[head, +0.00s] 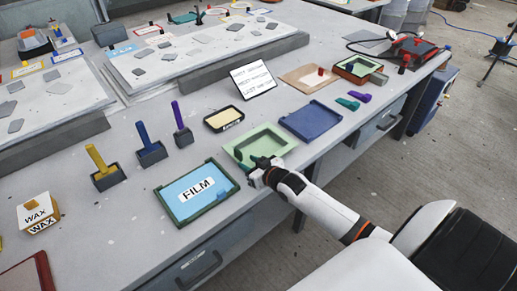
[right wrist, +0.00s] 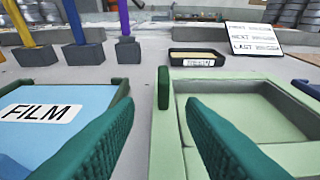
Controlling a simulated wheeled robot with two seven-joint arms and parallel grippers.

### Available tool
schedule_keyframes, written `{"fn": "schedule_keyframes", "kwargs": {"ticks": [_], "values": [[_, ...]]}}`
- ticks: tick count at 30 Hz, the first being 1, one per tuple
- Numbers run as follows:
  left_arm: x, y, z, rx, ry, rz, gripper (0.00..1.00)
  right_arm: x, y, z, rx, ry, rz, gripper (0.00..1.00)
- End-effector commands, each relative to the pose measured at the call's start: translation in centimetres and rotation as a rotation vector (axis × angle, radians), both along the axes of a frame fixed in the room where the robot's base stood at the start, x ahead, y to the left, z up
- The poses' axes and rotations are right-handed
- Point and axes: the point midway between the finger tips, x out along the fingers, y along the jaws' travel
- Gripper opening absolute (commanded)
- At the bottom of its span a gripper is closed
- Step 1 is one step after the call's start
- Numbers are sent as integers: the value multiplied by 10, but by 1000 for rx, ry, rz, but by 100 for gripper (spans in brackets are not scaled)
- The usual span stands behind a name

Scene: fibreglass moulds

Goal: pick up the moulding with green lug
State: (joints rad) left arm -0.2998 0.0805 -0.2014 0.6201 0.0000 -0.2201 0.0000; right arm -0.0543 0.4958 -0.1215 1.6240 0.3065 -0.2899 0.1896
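The light green moulding (head: 283,143) lies on the table as a shallow, square recessed tray. Its dark green lug (right wrist: 163,88) stands upright at its left edge in the right wrist view. My right gripper (head: 259,164) is at the moulding's near side in the head view. In the right wrist view its two green ribbed fingers (right wrist: 162,118) are spread apart, with the lug showing in the gap beyond the tips. Nothing is held between them. My left gripper is in neither view.
A green-framed FILM tray (head: 218,205) lies close on the left. A blue moulding (head: 312,121) lies to the right. A black-rimmed dish (head: 224,120), a lettered sign (head: 253,80) and brushes in blocks (head: 151,153) stand behind. The table's front edge is near.

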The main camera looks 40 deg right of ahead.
Motion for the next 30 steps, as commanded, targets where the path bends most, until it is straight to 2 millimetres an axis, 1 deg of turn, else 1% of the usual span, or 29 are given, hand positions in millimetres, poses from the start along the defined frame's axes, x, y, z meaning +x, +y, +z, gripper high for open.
{"fn": "schedule_keyframes", "kwargs": {"ticks": [7,12,21,26,27,28,30], "values": [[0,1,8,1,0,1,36,28,-1,-9,0,-1,0,36],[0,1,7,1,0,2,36,44,0,-16,1,-1,0,36],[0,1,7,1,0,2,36,47,0,-19,0,0,0,36],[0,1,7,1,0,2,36,47,0,-19,0,0,0,10],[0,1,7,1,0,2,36,47,0,-18,0,0,0,4],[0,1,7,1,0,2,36,47,0,-18,0,0,0,0],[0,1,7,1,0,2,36,47,0,-17,-1,-2,0,0]]}}
